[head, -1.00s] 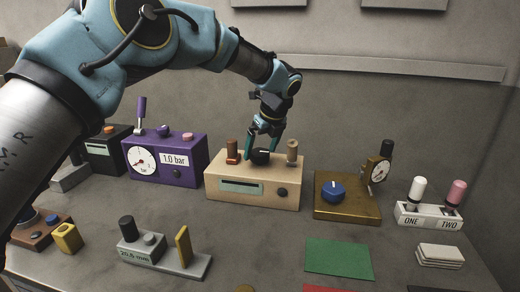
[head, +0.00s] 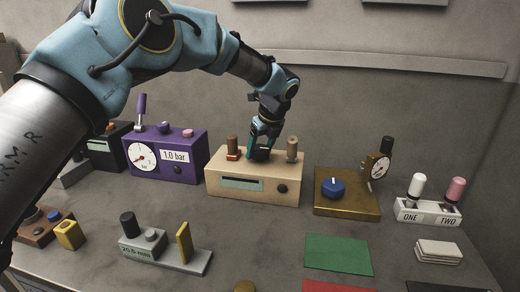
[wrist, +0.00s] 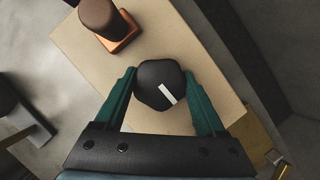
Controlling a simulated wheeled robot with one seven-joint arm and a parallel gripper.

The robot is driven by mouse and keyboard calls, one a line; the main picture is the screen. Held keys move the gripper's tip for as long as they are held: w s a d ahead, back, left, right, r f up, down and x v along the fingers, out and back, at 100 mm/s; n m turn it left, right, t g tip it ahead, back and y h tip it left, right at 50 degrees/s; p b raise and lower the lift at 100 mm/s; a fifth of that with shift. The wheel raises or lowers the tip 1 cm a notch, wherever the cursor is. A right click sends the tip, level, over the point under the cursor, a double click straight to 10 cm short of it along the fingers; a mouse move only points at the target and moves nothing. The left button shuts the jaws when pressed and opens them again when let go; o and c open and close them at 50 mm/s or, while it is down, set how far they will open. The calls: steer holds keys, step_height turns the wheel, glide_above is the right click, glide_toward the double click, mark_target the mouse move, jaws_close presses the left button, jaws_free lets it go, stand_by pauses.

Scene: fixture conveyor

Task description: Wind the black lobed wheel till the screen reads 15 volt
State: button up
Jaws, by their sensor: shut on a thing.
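The black lobed wheel (wrist: 158,84) sits on top of the beige box (head: 225,193) and bears a white pointer line. In the wrist view the line slants toward the lower right. My gripper (wrist: 160,92) has its green fingers on either side of the wheel, shut on it. In the head view my gripper (head: 264,146) comes down from above onto the wheel (head: 262,155), partly hiding it. The screen (head: 242,184) is on the box's front face; its reading is too small to make out.
An orange-based brown post (head: 232,147) and a tan post (head: 292,149) flank the wheel on the box top. A black knob (head: 282,189) is on its front. A purple gauge box (head: 165,157) stands left, a brass base with a blue knob (head: 333,188) right.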

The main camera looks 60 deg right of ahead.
steer(key=c, duration=0.4)
steer(key=shift+m, duration=0.3)
